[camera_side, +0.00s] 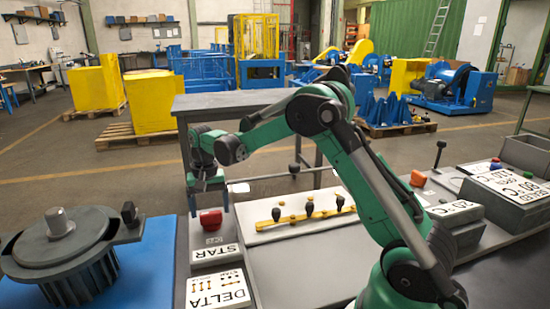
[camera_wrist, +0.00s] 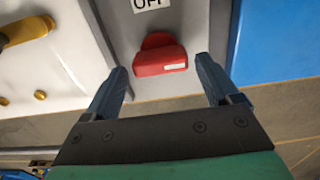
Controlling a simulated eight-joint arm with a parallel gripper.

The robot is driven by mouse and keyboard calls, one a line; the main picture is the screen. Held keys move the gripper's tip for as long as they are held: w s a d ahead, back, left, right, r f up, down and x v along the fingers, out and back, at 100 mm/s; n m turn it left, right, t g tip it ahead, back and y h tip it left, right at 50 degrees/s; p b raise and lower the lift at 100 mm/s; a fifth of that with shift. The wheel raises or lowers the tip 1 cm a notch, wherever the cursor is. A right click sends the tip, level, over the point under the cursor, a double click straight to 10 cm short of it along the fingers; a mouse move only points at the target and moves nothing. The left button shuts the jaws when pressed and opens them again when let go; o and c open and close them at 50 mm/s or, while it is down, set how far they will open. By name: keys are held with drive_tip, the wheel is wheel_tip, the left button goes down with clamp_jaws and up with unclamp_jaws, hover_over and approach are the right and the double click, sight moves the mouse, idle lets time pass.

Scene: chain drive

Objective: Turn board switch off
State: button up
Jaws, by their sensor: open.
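The board switch is a red rocker or knob (camera_side: 211,220) on a grey panel at the board's left end, above the STAR label (camera_side: 216,254). In the wrist view the red switch (camera_wrist: 161,56) lies ahead of my fingertips, roughly centred between them, with a label reading OFF (camera_wrist: 150,4) beyond it. My gripper (camera_wrist: 160,75) is open and empty, its two blue-grey fingers spread either side of the switch's near edge. In the side view my gripper (camera_side: 208,203) hangs just at the switch; contact cannot be told. The switch's exact position is unclear.
A white board (camera_side: 300,219) with yellow bars and black knobs lies to the right of the switch. A motor (camera_side: 70,255) stands on a blue mat (camera_side: 155,262) to the left. A DELTA label (camera_side: 219,290) is in front. Grey boxes with temperature labels (camera_side: 508,186) stand at right.

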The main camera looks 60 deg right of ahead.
drive_tip(key=shift+f, duration=1)
drive_tip(key=c, duration=1)
drive_tip(key=shift+n, duration=0.4)
drive_tip(key=n, duration=1.3)
drive_tip(key=shift+n, duration=2)
